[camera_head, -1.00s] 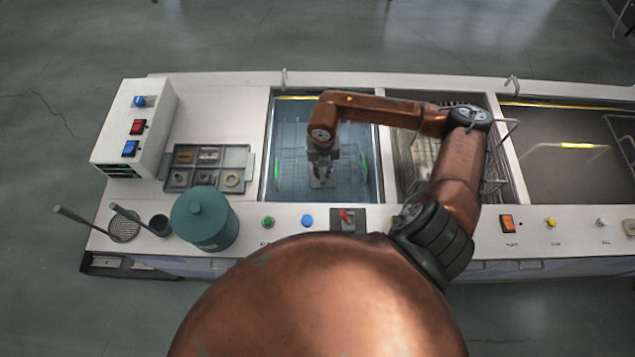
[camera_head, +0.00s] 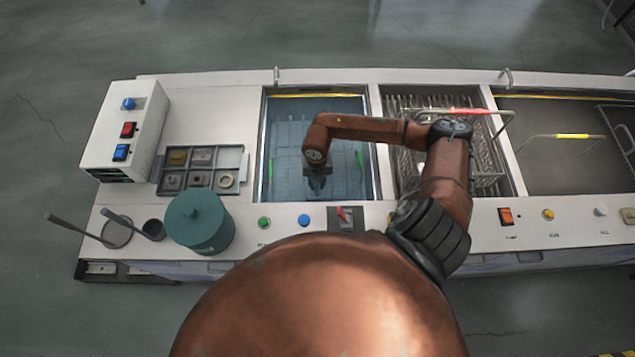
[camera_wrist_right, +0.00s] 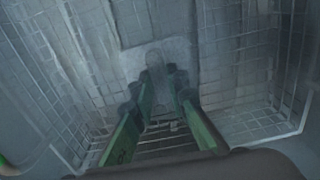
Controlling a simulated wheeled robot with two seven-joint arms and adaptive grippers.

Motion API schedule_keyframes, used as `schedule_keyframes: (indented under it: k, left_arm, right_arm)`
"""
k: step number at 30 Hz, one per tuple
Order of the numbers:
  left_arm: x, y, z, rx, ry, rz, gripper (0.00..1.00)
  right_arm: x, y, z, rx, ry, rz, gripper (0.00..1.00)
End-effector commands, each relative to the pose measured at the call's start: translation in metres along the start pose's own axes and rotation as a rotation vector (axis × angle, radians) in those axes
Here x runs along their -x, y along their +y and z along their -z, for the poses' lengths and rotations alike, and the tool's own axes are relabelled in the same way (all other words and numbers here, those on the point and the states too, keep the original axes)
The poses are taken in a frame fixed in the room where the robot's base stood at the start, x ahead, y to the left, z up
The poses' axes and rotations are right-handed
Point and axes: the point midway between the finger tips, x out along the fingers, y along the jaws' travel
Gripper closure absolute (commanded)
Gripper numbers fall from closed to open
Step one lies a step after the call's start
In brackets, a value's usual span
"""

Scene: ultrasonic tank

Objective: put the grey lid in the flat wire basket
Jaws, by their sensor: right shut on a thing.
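My right gripper (camera_head: 317,184) is down in the left, water-filled tank (camera_head: 266,150). In the right wrist view its green fingers (camera_wrist_right: 160,82) are shut on the raised grip of the grey lid (camera_wrist_right: 138,62), a pale square plate. A wire basket (camera_wrist_right: 232,122) surrounds the lid, which lies at or close above the basket's floor; I cannot tell if it touches. In the head view this basket shows only faintly under water, with a green mark (camera_head: 360,161) at its right side. The lid is not clear there. My left gripper is not in view.
A wire basket with a red handle (camera_head: 465,111) stands in the middle tank. Another with a yellow handle (camera_head: 572,136) is in the right tank. A divided parts tray (camera_head: 202,169), a teal canister (camera_head: 199,222) and a switch box (camera_head: 126,130) stand on the left deck.

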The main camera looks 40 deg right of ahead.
Motion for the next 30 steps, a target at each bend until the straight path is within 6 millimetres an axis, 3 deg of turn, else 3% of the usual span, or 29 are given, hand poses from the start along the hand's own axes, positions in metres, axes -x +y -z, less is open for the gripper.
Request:
schedule_keyframes:
  k: [6,7,14,23,30]
  left_arm:
    - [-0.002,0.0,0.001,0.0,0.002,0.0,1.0]
    - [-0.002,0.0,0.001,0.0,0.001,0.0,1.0]
    - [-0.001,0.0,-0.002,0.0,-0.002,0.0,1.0]
    - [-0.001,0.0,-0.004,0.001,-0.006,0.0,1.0]
    - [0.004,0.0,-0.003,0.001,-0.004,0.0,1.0]
  right_arm:
    - [-0.003,0.0,0.0,-0.001,0.0,0.0,1.0]
    - [-0.004,-0.001,0.0,-0.001,0.0,0.001,0.85]
    - [-0.003,-0.001,0.0,-0.001,0.0,0.001,0.69]
    - [-0.001,-0.001,0.0,-0.001,0.0,0.001,0.68]
    - [0.028,-0.001,-0.001,0.0,-0.003,0.0,0.68]
